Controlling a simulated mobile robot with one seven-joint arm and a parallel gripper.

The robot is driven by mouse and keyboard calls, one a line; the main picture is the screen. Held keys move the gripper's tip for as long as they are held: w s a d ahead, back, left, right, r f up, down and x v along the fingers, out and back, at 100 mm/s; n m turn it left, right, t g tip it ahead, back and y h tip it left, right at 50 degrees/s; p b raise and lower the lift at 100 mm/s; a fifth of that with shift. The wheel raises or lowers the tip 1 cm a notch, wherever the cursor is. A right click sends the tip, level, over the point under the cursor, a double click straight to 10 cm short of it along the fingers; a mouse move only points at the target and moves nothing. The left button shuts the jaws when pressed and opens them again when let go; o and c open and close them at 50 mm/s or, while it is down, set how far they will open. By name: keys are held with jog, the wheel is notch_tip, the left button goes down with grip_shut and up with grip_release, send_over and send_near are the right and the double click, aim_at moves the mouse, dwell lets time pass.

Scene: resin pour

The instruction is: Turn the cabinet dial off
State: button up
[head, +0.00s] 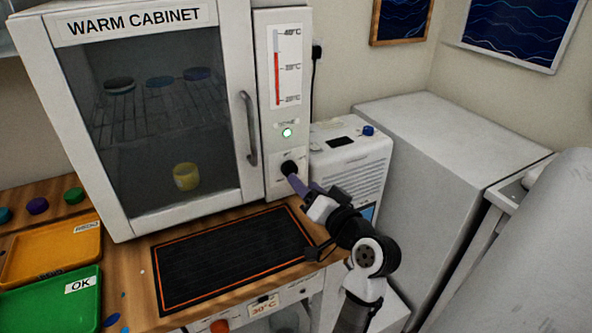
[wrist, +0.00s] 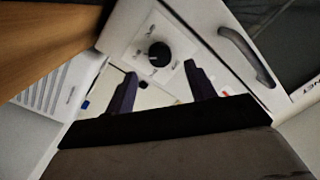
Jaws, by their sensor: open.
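The warm cabinet (head: 160,218) stands on the bench with its glass door closed. Its round black dial (head: 288,168) is low on the white control panel at the right of the door. A green light (head: 287,132) glows above the dial. In the wrist view the dial (wrist: 159,54) sits on a white plate with small marks around it; I cannot read its setting. My gripper (head: 297,184) is in front of the dial. In the wrist view my gripper (wrist: 160,73) is open and empty, its two purple fingers spread toward either side of the dial. I cannot see contact.
The door handle (head: 249,128) is left of the panel and also shows in the wrist view (wrist: 246,55). A white box unit (head: 348,165) stands close on the right. A black mat (head: 230,248), a yellow tray (head: 50,252) and a green tray (head: 48,305) lie in front.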

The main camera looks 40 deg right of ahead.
aim_at(290, 169)
jog(key=w, duration=0.3)
jog(key=w+p, duration=0.1)
jog(key=w, duration=0.1)
jog(key=shift+d, duration=0.4)
jog(key=c, duration=1)
